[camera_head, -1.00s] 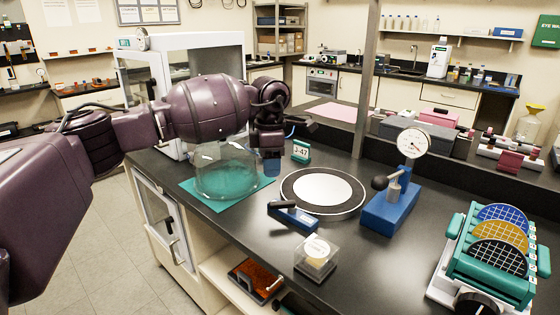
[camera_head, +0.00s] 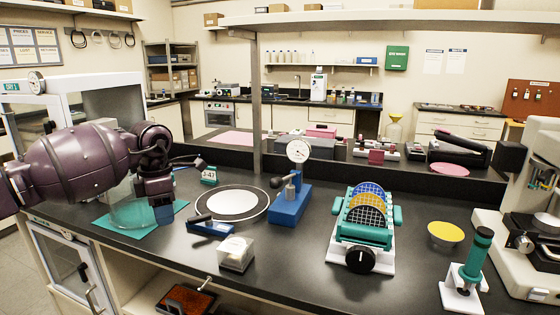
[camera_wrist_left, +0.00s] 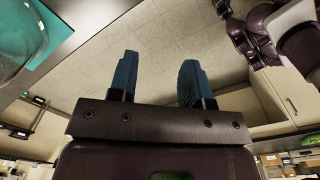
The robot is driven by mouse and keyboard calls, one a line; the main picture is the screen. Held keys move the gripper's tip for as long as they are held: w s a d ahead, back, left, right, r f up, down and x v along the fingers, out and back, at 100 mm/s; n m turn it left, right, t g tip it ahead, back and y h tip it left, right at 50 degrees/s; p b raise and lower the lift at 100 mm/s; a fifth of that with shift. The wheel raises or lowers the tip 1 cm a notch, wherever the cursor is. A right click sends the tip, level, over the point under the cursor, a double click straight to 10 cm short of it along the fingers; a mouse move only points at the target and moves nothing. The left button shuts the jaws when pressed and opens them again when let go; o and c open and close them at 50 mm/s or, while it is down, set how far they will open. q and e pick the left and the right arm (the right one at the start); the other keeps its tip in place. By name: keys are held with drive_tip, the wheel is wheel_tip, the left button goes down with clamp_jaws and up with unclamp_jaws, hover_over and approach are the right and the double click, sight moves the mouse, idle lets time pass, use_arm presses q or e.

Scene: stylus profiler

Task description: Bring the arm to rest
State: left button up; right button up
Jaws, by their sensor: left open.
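My left arm comes in from the left in the head view, purple and bent at the wrist. Its gripper (camera_head: 163,214) hangs beside the glass dome (camera_head: 130,212), over the bench, with blue fingertips. In the left wrist view the two blue fingers of this gripper (camera_wrist_left: 157,78) stand apart with nothing between them. The floor and a cabinet front show beyond them. The clear dome sits on a teal mat (camera_head: 108,229) and is partly hidden by the arm. My right gripper is not in view.
Near the arm are a J-47 sign (camera_head: 209,175), a round white plate with a dark rim (camera_head: 225,203), a blue-handled tool (camera_head: 208,227), a clear box (camera_head: 236,253) and a dial gauge on a blue base (camera_head: 290,205). A wafer rack (camera_head: 362,236) stands right.

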use_arm(q)
drive_tip(key=s+d+r+n+t+h, duration=0.1)
drive_tip(key=d+r+n+t+h, duration=0.15)
drive_tip(key=d+h, duration=0.45)
drive_tip(key=s+d+r+n+t+h, duration=0.15)
drive_tip(key=d+r+n+h, duration=0.3)
drive_tip(key=d, duration=0.45)
drive_tip(key=s+d+r+n+t+h, duration=0.1)
drive_tip(key=d+r+n+t+h, duration=0.15)
drive_tip(key=d+h, duration=0.5)
drive_tip(key=s+a+f+n+t+y, duration=0.3)
drive_tip(key=a+f+n+y, duration=0.15)
drive_tip(key=f+n, duration=0.45)
drive_tip(key=s+a+f+n+t+y+p, duration=0.1)
drive_tip(key=s+a+f+n+t+y, duration=0.3)
drive_tip(key=f+n, duration=0.5)
drive_tip(key=s+a+f+n+t+y, duration=0.25)
drive_tip(key=a+f+n+y, duration=0.3)
drive_tip(key=n, duration=0.65)
drive_tip(key=s+a+f+n+g+y, duration=0.2)
drive_tip(key=s+a+f, duration=0.3)
drive_tip(key=s+f, duration=0.5)
drive_tip(key=s+a+f+n+g+y, duration=0.3)
drive_tip(key=s+a+f+n, duration=0.2)
drive_tip(key=s+f, duration=0.5)
drive_tip(key=s, duration=0.6)
drive_tip(key=shift+a+f+p, duration=0.2)
drive_tip(key=shift+a+p, duration=0.1)
drive_tip(key=shift+a, duration=0.05)
drive_tip(key=shift+n, duration=0.25)
